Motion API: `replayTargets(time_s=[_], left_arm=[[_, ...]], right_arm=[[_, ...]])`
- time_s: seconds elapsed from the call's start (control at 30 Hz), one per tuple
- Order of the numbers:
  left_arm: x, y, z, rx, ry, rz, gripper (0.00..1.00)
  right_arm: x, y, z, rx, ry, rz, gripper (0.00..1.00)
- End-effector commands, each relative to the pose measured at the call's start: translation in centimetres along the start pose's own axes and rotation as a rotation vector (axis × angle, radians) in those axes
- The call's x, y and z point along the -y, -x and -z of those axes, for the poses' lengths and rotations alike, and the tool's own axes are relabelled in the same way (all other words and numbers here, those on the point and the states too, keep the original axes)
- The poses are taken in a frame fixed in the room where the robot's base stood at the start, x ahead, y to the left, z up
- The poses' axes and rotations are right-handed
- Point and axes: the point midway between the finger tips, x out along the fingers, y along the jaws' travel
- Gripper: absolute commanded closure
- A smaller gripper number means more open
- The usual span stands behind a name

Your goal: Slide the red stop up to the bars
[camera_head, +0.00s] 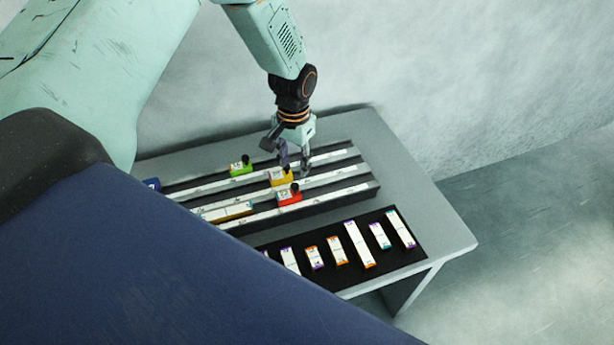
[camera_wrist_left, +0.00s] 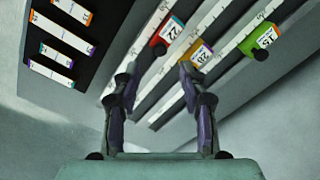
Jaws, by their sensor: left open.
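The red stop (camera_head: 289,195), with a black knob and a number label, sits on the front track of the rack. Bars (camera_head: 228,211), white with orange-yellow edges, lie in the rack to its left, with a gap between them and the stop. My left gripper (camera_head: 294,168) is open and empty, just behind the red stop and close to the yellow stop (camera_head: 280,176). In the left wrist view the red stop (camera_wrist_left: 168,30) is beyond the open fingers (camera_wrist_left: 155,73), and its knob is near the left fingertip. My right gripper is out of view.
The green stop (camera_head: 240,167) sits on the rear track. The rack's white scales (camera_head: 335,193) run alongside the tracks. A black mat (camera_head: 405,258) with several labelled bars lies in front on the grey table (camera_head: 440,235). The table's right end is bare.

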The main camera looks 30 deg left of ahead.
Motion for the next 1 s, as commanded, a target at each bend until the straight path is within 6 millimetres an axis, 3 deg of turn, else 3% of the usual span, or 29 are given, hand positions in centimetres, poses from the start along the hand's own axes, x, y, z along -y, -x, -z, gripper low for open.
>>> replayTargets(time_s=[0.27, 0.7, 1.0], left_arm=[[0.1, -0.4, 0.2, -0.019, 0.116, -0.016, 0.57], [0.1, -6.4, 0.3, -0.019, 0.113, -0.015, 0.57], [-0.1, -7.7, 0.5, -0.020, 0.111, -0.016, 0.57]], right_arm=[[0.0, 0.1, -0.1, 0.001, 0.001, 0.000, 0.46], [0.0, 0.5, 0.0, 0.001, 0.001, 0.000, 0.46], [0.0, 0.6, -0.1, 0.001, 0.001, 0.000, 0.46]])
